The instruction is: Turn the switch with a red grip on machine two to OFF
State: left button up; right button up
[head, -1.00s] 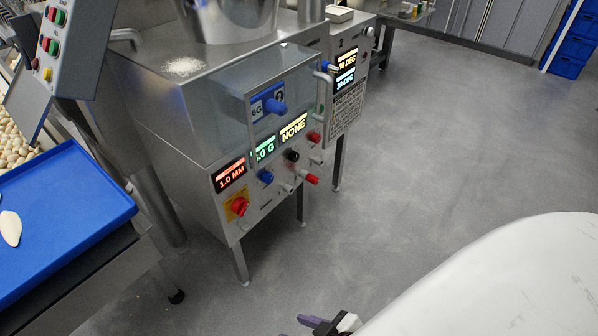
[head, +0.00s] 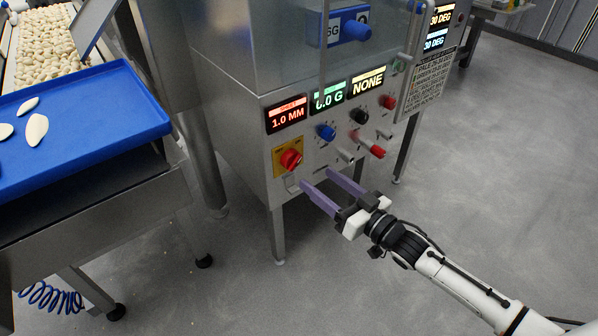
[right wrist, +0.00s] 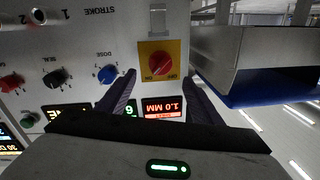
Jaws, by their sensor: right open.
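A rotary switch with a red grip (head: 291,159) sits on a yellow plate at the lower left of the steel machine's front panel (head: 350,125). In the right wrist view, the red grip (right wrist: 159,64) appears upside down and tilted on its plate; I cannot tell its setting. My right gripper (head: 316,178) is open and empty, with purple fingers pointing at the panel just below and right of the switch. In the right wrist view, its fingertips (right wrist: 160,76) frame the switch without gripping it. My left gripper is out of view.
Nearby are a blue knob (head: 326,132), a black knob (head: 359,116), a red knob (head: 388,102) and a red-tipped lever (head: 377,152). A blue tray (head: 100,120) stands left. A second panel (head: 428,75) is at right. The floor in front is clear.

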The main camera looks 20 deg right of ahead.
aim_at(297, 163)
jog(key=b+x, duration=0.2)
jog(key=x, duration=0.5)
jog(key=shift+w+a, duration=0.1)
jog(key=shift+w, duration=0.1)
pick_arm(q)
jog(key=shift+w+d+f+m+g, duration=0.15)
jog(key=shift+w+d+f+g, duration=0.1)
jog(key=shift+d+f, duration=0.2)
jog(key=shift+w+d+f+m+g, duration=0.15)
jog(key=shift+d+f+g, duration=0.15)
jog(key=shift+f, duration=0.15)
pick_arm(e)
jog(key=shift+w+a, duration=0.25)
jog(key=shift+w, duration=0.35)
